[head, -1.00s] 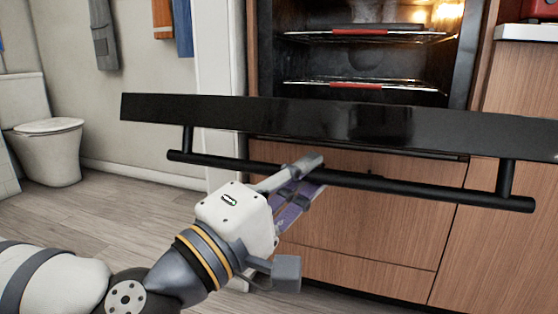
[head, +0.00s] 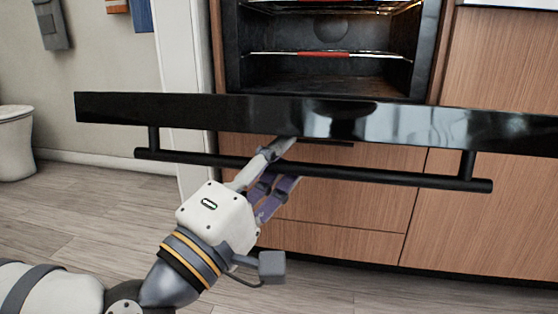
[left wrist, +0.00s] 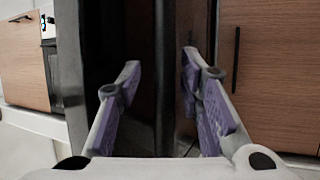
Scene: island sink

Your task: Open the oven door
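The black oven door (head: 320,118) is open and tilted down toward me, with its dark edge across the middle of the head view. Its black handle bar (head: 390,177) runs along the near side below that edge. My left gripper (head: 284,164) is at the handle, one finger above the bar and one below. In the left wrist view, the left gripper's purple-padded fingers (left wrist: 160,66) are spread apart with a dark upright bar between them. Contact with the handle is not clear. My right gripper is not in view.
The oven cavity (head: 320,70) shows wire racks with red strips. Wooden drawers (head: 330,225) lie below it and a wooden cabinet (head: 500,225) stands right. The wooden floor (head: 95,215) is clear.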

